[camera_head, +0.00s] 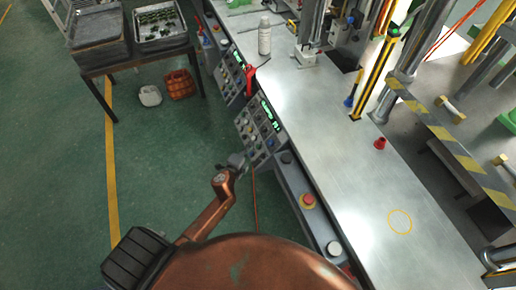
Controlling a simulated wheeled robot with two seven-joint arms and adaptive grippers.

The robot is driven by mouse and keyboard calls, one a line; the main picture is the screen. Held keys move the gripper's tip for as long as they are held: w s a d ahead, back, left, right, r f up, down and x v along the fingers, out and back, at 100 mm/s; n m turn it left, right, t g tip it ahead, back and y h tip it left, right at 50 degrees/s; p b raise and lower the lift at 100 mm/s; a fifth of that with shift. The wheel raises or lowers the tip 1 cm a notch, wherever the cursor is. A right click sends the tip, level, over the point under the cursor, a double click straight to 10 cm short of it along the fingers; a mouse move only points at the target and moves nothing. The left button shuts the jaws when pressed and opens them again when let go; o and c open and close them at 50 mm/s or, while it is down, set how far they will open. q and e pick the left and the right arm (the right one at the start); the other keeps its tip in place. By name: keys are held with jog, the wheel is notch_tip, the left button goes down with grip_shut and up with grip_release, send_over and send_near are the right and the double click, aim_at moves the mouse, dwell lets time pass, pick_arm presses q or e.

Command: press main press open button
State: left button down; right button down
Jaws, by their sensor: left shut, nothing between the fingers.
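My left gripper (239,160) is small in the view, at the end of my copper-coloured arm. It is shut and empty, with its tips close to the lower control panel (259,127) on the side of the metal bench. I cannot tell whether the tips touch a button. This panel has a lit green display and several small buttons and knobs. A second, similar panel (229,77) sits further back. Which button is the main press open button cannot be read at this size. My right gripper is not in view.
The bench top (350,150) carries a white bottle (264,37) and a small red object (380,143). A red-and-yellow emergency button (308,201) and a pale button (334,248) sit along the bench's front ledge. Green floor on the left is mostly clear, with a tray table (135,62) behind.

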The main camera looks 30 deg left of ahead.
pick_arm(q)
jog(key=shift+w+d+f, duration=0.2)
jog(key=shift+w+f, duration=0.05)
dwell(0.9)
jog(key=shift+d+f, duration=0.1)
dwell(0.4)
jog(key=shift+w+d+f+b, duration=0.1)
jog(key=shift+w+f+b, duration=0.15)
jog(key=shift+b, duration=0.15)
jog(key=shift+r, duration=0.1)
